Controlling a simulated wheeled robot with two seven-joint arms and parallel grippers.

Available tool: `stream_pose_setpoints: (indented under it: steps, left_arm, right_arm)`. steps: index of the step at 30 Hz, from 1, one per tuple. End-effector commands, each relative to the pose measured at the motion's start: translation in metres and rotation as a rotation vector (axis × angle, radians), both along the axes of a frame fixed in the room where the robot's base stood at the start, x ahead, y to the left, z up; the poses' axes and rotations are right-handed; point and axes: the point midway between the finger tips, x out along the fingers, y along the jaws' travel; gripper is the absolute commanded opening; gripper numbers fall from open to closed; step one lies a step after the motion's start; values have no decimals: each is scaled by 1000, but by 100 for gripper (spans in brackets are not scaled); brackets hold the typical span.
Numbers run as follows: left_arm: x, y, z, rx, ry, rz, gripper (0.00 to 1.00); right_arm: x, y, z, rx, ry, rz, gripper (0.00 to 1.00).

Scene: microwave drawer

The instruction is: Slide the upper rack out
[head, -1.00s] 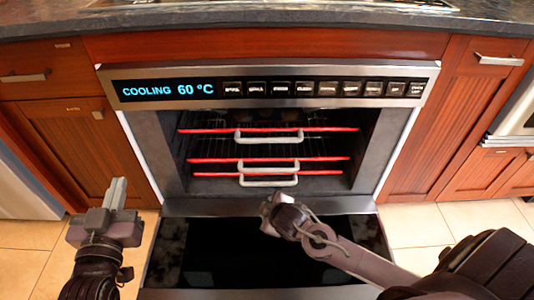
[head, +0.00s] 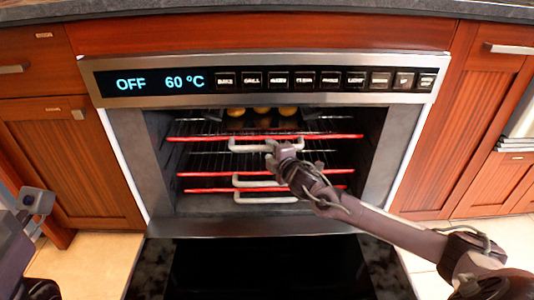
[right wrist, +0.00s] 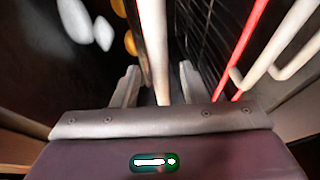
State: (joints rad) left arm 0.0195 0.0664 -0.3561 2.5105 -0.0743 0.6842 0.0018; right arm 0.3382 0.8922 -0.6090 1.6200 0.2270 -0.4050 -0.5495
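The upper rack (head: 340,136) is inside the open oven, with a red front bar and a pale handle (head: 238,147). My right gripper (head: 272,149) is at the right part of this handle. In the right wrist view the pale bar (right wrist: 155,45) runs between the two fingers (right wrist: 157,80), which stand apart with a gap on each side. The head view hides the fingertips' exact contact. My left gripper (head: 38,200) shows only partly at the left edge; its fingers cannot be made out.
Lower racks (head: 330,188) with red bars and pale handles sit below. Several yellow round items (head: 260,110) show at the upper rack's back. The oven door (head: 260,270) lies open and low in front. The display (head: 160,83) reads OFF 60 ºC.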

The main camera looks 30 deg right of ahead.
Motion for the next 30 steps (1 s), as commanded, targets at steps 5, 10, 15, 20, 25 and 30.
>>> stream_pose_setpoints:
  steps: [5, 10, 15, 20, 25, 30]
  left_arm:
    - [-6, -3, 2, 3, -33, -1, 0]
    - [-8, -4, 6, 6, -42, -1, 0]
    - [-8, -4, 6, 6, -42, -1, 0]
    - [-8, -4, 6, 6, -41, -1, 0]
    - [-8, -4, 6, 6, -41, -1, 0]
    - [-8, -4, 6, 6, -42, -1, 0]
  right_arm:
    - [23, -1, -6, 1, -1, 1, 40]
    - [30, -1, -6, 1, 1, 1, 40]
    - [30, -1, -6, 1, 2, 1, 40]
    - [30, -1, -6, 1, 2, 1, 27]
    - [30, -1, -6, 1, 2, 1, 4]
    - [30, -1, -6, 1, 3, 0, 0]
